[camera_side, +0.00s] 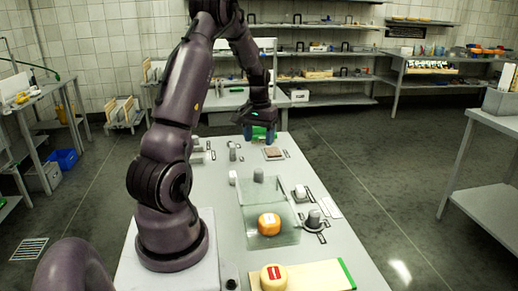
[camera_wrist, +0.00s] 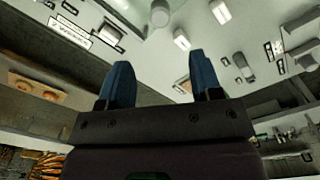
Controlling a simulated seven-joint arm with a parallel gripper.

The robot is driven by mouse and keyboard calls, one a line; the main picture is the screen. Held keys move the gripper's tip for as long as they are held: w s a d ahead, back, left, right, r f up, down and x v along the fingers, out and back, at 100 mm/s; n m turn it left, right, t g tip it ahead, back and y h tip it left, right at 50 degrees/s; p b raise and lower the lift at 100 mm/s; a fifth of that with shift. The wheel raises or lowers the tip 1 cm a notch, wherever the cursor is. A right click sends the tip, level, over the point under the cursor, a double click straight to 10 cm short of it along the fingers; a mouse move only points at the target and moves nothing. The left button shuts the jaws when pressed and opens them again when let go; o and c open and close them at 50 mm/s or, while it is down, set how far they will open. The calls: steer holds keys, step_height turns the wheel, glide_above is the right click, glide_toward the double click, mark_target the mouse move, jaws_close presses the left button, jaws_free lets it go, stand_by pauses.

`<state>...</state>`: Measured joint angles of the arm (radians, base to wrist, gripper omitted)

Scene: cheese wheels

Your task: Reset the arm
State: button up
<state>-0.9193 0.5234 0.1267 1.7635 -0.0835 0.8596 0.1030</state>
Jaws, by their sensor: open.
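My gripper (camera_side: 261,133) is over the far part of the white table (camera_side: 215,215) in the side view. In the wrist view its two blue fingers (camera_wrist: 160,85) stand apart with nothing between them. An orange cheese wheel (camera_side: 269,224) sits on a clear glass-like plate (camera_side: 253,240) in the middle of the table. A yellow cheese wheel with a red label (camera_side: 273,278) sits at the near end, on a pale board with a green edge (camera_side: 325,275). My gripper is well away from both wheels.
Grey cylinders (camera_side: 314,218), small white blocks (camera_side: 300,192) and a brown square item (camera_side: 273,153) stand on the table. Shelves (camera_side: 320,75) line the back wall, and another table (camera_side: 490,130) is at the right. Open floor (camera_side: 390,160) lies right of the table.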

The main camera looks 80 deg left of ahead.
steer(key=shift+r, duration=0.2)
stand_by(0.3)
steer(key=s+d+r+m+t, duration=0.1)
steer(key=d+r+m, duration=0.4)
steer(key=d, duration=1.2)
steer(key=s+d+r+m+t, duration=0.1)
steer(key=d+r+m+t, duration=0.3)
steer(key=d+r, duration=0.6)
steer(key=d+m, duration=0.2)
steer(key=d, duration=0.6)
steer(key=shift+s+d+r+t, duration=0.15)
steer(key=shift+d+r+t, duration=0.15)
steer(key=shift+r, duration=0.05)
